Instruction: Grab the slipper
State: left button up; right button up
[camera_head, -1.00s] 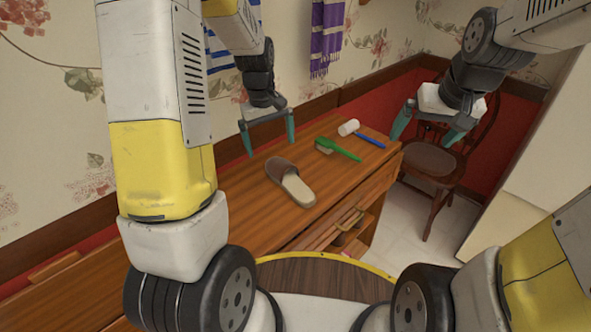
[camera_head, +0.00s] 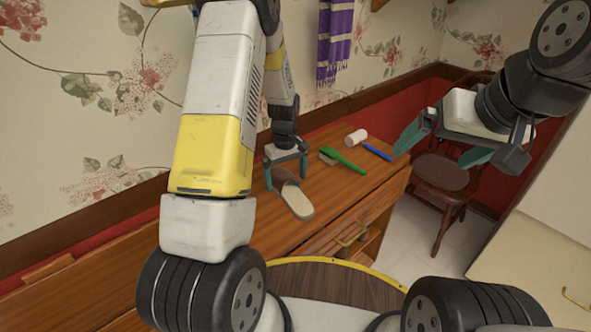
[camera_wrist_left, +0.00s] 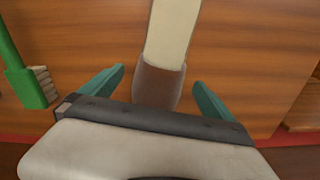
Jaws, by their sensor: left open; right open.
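The slipper (camera_head: 296,198), with a brown upper and a beige sole, lies on the wooden cabinet top. In the left wrist view the slipper (camera_wrist_left: 165,45) runs between the two teal fingers, its brown toe end close to the gripper body. My left gripper (camera_head: 286,176) is open, with its fingers on either side of the toe end and a gap to it on each side. The gripper partly hides the toe in the head view. My right gripper (camera_head: 440,148) is open and empty, in the air right of the cabinet, away from the slipper.
A green brush (camera_head: 345,161), a blue-handled tool (camera_head: 377,152) and a white cylinder (camera_head: 356,136) lie right of the slipper. The brush (camera_wrist_left: 25,80) also shows in the left wrist view. A wooden chair (camera_head: 440,175) stands beyond the cabinet's right end. The cabinet top (camera_head: 245,245) is clear nearer me.

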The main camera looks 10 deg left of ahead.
pick_arm(q)
notch_tip(320, 180, down, 2)
jog(key=shift+f, duration=0.15)
jog(key=c, duration=1.5)
jog(key=shift+c, duration=0.2)
